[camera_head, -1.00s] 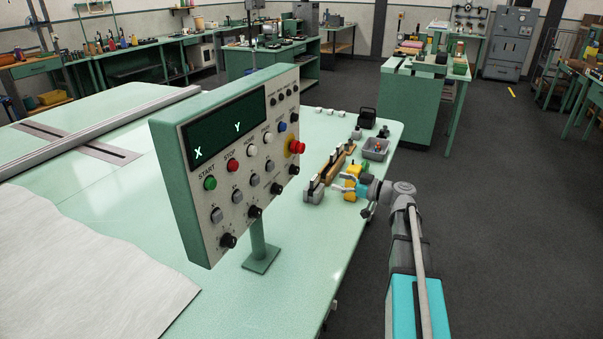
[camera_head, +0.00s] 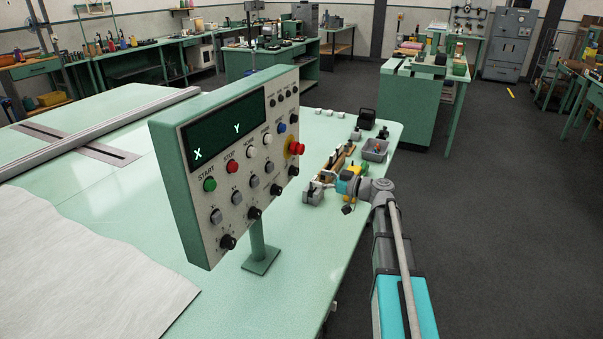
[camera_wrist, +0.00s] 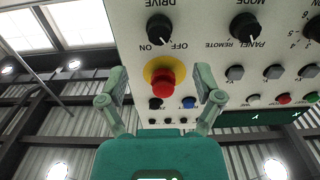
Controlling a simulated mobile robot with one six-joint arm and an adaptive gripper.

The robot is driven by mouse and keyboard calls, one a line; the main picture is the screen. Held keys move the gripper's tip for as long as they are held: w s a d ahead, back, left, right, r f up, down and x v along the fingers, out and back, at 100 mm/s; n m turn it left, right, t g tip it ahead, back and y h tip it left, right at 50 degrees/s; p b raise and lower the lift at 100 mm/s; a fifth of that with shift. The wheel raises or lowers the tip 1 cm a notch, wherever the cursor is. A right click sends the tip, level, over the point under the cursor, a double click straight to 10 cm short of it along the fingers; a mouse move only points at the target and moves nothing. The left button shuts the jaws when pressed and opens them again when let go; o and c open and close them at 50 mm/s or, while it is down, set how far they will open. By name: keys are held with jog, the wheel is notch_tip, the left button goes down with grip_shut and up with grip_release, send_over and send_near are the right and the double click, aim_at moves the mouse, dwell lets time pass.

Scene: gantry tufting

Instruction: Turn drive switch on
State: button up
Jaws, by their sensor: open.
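The drive switch is a black rotary knob (camera_wrist: 159,29) at the top of the wrist view, where the panel shows upside down. A white mark is on its lower edge between the ON and OFF labels; its exact setting is hard to tell. In the head view the knob (camera_head: 294,170) is at the lower right of the control panel (camera_head: 205,240). My gripper (camera_wrist: 160,88) is open and empty. Its fingers flank the red emergency stop button (camera_wrist: 168,86) in the wrist view, without visible contact. In the head view my gripper (camera_head: 328,183) is right of the panel.
The mode knob (camera_wrist: 245,27) is beside the drive knob. The panel stands on a post on the green table (camera_head: 300,265). A grey block (camera_head: 312,197), a wooden rack and a grey bin (camera_head: 375,151) are near my gripper.

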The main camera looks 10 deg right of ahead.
aim_at(298, 172)
jog(key=x, duration=0.8)
